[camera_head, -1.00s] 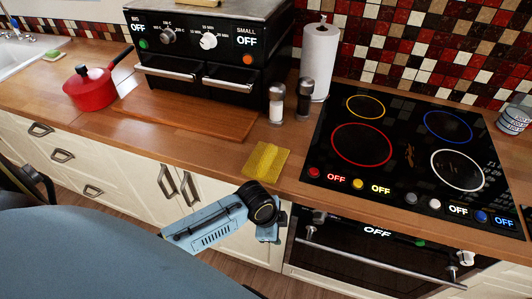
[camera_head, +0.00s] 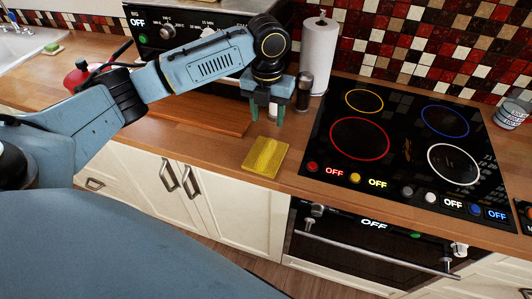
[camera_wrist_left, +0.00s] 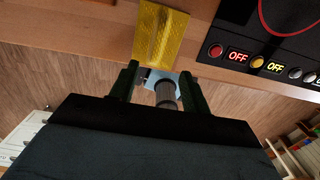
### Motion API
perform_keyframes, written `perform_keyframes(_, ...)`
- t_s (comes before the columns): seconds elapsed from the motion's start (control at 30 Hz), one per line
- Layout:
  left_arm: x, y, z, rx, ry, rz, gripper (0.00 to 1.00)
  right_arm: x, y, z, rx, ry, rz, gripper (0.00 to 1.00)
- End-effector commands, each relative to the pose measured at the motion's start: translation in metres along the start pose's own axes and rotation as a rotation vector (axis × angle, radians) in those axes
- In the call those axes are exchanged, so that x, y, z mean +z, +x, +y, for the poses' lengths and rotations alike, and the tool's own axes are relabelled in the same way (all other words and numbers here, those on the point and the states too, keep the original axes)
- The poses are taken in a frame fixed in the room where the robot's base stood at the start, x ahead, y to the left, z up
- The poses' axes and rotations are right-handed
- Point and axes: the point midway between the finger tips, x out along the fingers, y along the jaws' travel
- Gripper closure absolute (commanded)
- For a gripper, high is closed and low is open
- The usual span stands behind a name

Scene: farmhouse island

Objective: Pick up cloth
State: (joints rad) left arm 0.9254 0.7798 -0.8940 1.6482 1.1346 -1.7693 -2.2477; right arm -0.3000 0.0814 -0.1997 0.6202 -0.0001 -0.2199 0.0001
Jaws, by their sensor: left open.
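The yellow cloth (camera_head: 265,157) lies flat on the wooden counter near its front edge, left of the cooktop. It also shows at the top of the left wrist view (camera_wrist_left: 160,32). My left gripper (camera_head: 267,118) is open and empty, its fingers pointing down above the counter, a little behind the cloth in the head view. In the left wrist view its two fingers (camera_wrist_left: 163,85) are apart, with the cloth beyond their tips. My right gripper is not in view.
The black cooktop (camera_head: 405,140) is right of the cloth. A paper towel roll (camera_head: 318,55) and a dark shaker (camera_head: 304,90) stand behind. A wooden board (camera_head: 205,112) lies at left. A red pot (camera_head: 76,76) is partly hidden by my arm.

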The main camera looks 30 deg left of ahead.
Motion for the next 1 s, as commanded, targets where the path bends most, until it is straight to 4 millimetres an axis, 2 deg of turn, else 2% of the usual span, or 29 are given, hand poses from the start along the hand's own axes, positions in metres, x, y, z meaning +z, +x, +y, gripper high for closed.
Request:
perform_keyframes(0.07,0.003,-0.003,0.005,0.005,0.025,0.005,0.53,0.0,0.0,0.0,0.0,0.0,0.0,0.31)
perform_keyframes(0.13,0.003,0.003,0.007,0.006,0.037,0.009,0.53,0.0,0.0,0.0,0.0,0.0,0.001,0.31)
perform_keyframes(0.4,0.003,0.054,0.006,0.005,0.038,0.009,0.53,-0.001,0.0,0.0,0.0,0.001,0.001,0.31)
perform_keyframes(0.73,0.002,0.084,0.006,0.005,0.036,0.007,0.53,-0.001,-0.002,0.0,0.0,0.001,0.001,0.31)
perform_keyframes(1.0,0.0,0.121,0.005,0.005,0.036,0.006,0.53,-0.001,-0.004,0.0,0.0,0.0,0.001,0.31)
